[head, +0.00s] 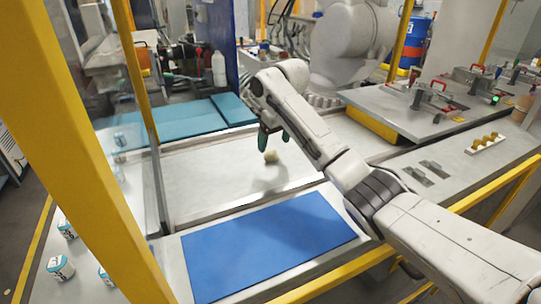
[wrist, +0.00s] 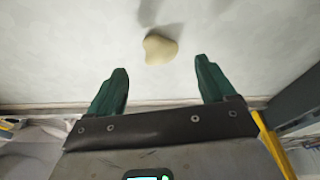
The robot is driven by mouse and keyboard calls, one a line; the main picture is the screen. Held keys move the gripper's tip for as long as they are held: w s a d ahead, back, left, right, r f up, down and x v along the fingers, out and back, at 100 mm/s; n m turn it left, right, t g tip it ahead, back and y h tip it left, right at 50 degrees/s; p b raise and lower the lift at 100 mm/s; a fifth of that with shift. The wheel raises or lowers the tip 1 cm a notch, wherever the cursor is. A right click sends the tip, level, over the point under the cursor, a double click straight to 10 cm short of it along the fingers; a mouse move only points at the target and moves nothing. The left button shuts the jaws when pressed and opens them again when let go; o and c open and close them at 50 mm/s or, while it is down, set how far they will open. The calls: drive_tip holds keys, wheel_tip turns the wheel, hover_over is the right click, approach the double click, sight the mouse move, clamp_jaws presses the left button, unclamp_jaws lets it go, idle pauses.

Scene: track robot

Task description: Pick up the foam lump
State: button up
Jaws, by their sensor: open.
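The foam lump (head: 271,157) is a small, pale cream, rounded piece lying on the light surface of the tray in the middle of the head view. In the wrist view the foam lump (wrist: 160,48) lies beyond the fingertips, roughly midway between them. My gripper (wrist: 161,80) has two green fingers spread wide apart with nothing between them. In the head view my gripper (head: 274,142) hangs above the tray just behind and beside the lump, partly hidden by my own arm.
A blue mat (head: 265,245) lies in front of the tray (head: 205,180), and teal pads (head: 175,122) lie behind it. Yellow posts (head: 75,140) and rails stand at the left and front. A metal fixture table (head: 400,112) is at the right.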

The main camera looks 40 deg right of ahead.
sight(273, 152)
drive_tip(key=shift+s+p+x, duration=0.2)
drive_tip(key=shift+p+x, duration=0.15)
drive_tip(key=shift+x, duration=2.45)
drive_tip(key=c, duration=1.1)
